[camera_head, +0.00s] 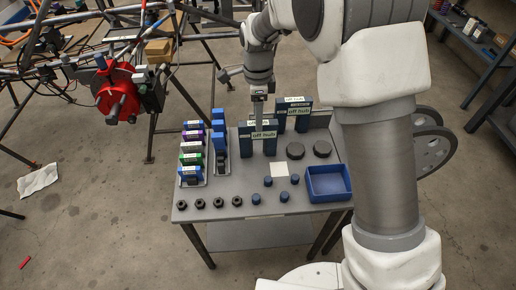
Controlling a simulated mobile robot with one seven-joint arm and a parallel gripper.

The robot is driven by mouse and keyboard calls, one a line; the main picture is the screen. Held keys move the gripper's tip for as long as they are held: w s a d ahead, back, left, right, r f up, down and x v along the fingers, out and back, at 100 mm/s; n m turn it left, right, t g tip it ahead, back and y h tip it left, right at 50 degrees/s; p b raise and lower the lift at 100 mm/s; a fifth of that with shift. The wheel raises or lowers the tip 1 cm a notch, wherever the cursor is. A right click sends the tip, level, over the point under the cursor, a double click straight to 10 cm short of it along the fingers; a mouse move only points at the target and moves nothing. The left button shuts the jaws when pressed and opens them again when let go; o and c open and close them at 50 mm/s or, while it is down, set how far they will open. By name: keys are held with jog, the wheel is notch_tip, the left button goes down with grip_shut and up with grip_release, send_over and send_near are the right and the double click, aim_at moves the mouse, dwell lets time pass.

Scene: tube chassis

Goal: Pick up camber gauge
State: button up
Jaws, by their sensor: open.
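I cannot tell for sure which thing is the camber gauge; nothing is readable as that name. Two dark blue upright pieces with pale labels that seem to read "off hub" stand at the back of the grey table, one nearer (246,143) and one behind it to the right (281,122). My gripper (258,118) points down at the nearer labelled piece, at the height of its top. It is open. The fingertips are small and partly merge with the piece, so contact is unclear.
The grey table (236,205) also holds two racks of coloured blocks (191,160) (219,140), dark nuts (201,203), blue caps (268,181), a white square (279,170), black discs (296,150) and an empty blue tray (328,196). A tube chassis with a red hub (118,92) stands left.

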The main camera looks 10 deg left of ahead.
aim_at(247, 133)
jog(key=shift+w+f+b, duration=0.2)
jog(key=shift+f+b, duration=0.9)
jog(key=shift+f, duration=1.55)
jog(key=shift+f, duration=0.3)
grip_shut()
jog(key=shift+r, duration=0.1)
